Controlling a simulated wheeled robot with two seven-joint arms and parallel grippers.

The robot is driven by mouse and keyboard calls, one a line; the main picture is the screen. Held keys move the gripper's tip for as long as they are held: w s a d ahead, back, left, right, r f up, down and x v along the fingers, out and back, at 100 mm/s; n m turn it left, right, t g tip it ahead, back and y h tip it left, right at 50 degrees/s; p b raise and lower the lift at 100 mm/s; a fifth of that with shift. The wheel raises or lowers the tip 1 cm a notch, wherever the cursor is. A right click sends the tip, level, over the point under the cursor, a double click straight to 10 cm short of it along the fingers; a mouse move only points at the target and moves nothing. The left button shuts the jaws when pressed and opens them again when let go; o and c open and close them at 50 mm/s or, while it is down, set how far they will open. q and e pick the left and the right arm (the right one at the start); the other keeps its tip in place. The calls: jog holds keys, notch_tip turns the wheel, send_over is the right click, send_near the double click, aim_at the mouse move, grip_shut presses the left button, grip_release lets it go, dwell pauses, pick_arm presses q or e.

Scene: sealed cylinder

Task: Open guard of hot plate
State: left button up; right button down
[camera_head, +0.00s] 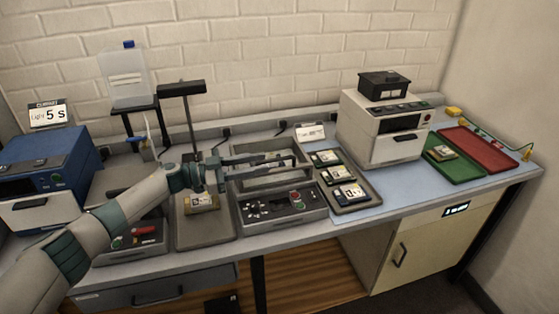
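No part is plainly marked as the hot plate or its guard, and I cannot tell which unit it is. A blue unit with a white front panel (48,207) and dark handle stands at the far left. A white boxy unit (372,142) with a dark window and handle stands right of centre. My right gripper is not in view.
A stand with a dark head (182,89) rises behind my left wrist, near a clear bottle (124,78). A tray of small cards (357,206) lies right of the gripper. Green (466,168) and red (490,152) trays lie at right. The blue mat's front is clear.

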aim_at(290, 158)
pick_arm(q)
jog(key=b+x, duration=0.2)
jog(key=x, duration=0.4)
jog(key=shift+f, duration=0.1)
jog(key=shift+w+d, duration=0.2)
jog(key=shift+d, duration=0.35)
grip_shut()
